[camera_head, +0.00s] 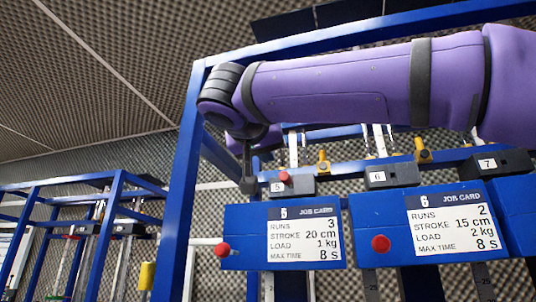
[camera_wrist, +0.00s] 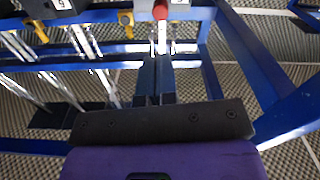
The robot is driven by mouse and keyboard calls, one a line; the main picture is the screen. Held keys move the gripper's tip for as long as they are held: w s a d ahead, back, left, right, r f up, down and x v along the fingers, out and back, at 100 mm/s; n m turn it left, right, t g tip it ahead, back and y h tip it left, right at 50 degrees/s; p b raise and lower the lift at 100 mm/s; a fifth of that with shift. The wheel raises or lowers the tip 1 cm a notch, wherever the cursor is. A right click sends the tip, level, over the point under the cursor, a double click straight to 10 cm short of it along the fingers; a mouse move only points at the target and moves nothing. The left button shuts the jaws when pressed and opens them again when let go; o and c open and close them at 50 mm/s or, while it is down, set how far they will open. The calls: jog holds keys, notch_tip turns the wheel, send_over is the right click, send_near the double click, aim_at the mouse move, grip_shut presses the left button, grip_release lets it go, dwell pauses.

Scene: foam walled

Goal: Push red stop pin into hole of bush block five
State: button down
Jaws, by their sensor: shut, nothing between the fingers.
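My gripper (camera_head: 248,186) is shut and empty, pointing down just left of the block in the head view. In the wrist view the shut fingers (camera_wrist: 157,62) point toward the red stop pin (camera_wrist: 160,12), at the top edge, with a small gap apparent. The block (camera_wrist: 182,13) is partly cut off there.
Blocks six (camera_head: 392,176) and seven (camera_head: 498,163) stand along the same rail, with yellow parts (camera_head: 323,162) between. Blue job card panels (camera_head: 240,225) with red knobs (camera_head: 222,249) hang below. A blue frame post (camera_head: 185,170) stands close left of my gripper.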

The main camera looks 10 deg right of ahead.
send_near(284, 175)
jog(key=w, duration=0.2)
jog(key=shift+d+x, duration=0.15)
jog(key=shift+x, duration=1.25)
jog(key=shift+d+x, duration=0.2)
jog(key=shift+x, duration=1.2)
jog(key=shift+x, duration=2.35)
jog(key=shift+s, duration=0.15)
jog(key=v, duration=1.3)
jog(key=shift+a+f, duration=0.1)
